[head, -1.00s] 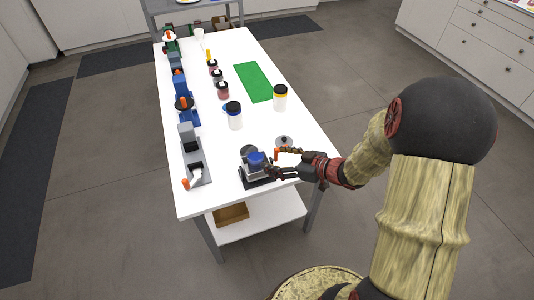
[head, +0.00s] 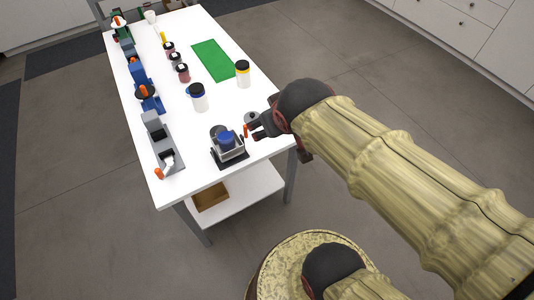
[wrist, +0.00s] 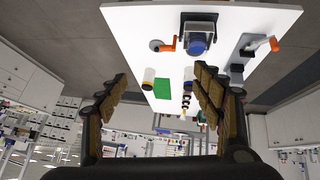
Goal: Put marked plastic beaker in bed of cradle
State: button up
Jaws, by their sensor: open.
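In the wrist view the blue top (wrist: 197,43) sits within the grey frame at the top. An orange crank handle (head: 246,131) is beside the holder. My gripper (head: 257,128) is to the right of the holder, apart from the vessel. In the wrist view its fingers (wrist: 160,88) are spread with nothing between them.
A grey device with an orange handle (head: 159,173) stands left of the holder. Dark-lidded (head: 198,97) and yellow-banded (head: 243,74) jars stand behind. Blue devices (head: 140,76) line the left edge. A green mat (head: 213,60) lies bare; a white cup (head: 150,17) is far back.

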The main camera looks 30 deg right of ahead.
jog(key=s+a+g+y, duration=0.1)
jog(key=s+a+y, duration=0.1)
jog(key=s+a, duration=0.4)
jog(key=shift+s+a+r+g, duration=0.15)
jog(key=shift+s+a+g, duration=0.2)
jog(key=shift+s, duration=0.7)
